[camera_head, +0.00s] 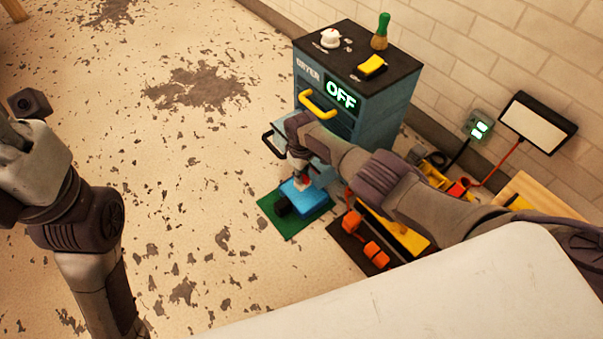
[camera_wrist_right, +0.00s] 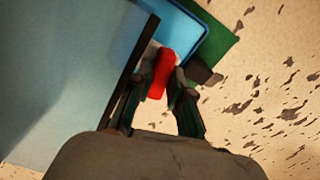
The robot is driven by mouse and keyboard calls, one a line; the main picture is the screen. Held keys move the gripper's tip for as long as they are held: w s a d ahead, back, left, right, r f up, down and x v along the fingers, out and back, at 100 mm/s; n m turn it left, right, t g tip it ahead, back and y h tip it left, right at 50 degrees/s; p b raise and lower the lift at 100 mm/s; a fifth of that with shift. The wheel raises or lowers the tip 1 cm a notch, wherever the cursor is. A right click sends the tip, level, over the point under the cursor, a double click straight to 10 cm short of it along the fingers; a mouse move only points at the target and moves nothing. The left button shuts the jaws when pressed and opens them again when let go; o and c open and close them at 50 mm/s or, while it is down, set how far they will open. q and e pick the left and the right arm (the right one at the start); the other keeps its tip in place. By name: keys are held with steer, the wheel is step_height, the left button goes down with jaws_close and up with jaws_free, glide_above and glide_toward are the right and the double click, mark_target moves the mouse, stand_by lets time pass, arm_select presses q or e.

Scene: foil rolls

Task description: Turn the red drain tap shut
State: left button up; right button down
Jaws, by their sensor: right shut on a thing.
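The red drain tap (camera_wrist_right: 162,73) shows in the right wrist view as a red handle between my fingers. My right gripper (camera_wrist_right: 160,92) is shut on it, with a dark finger on each side. In the head view my right gripper (camera_head: 303,172) reaches down low at the dryer's front, just above a blue tray (camera_head: 312,203). A little red of the tap shows there; my arm hides most of it. My left arm is at the left edge, far from the dryer, and its fingers cannot be made out.
The blue dryer (camera_head: 381,118) has a lit OFF sign, a yellow handle (camera_head: 317,105) and a yellow switch (camera_head: 372,66) on top. The tray lies on a green mat (camera_head: 292,228). Orange dumbbell-like pieces (camera_head: 366,240) lie to the right. The floor to the left is open.

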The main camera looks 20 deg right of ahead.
steer(key=shift+d, duration=0.1)
steer(key=c, duration=1.1)
jaws_free()
steer(key=shift+r, duration=0.5)
step_height(320, 180, up, 11)
steer(key=shift+f, duration=0.1)
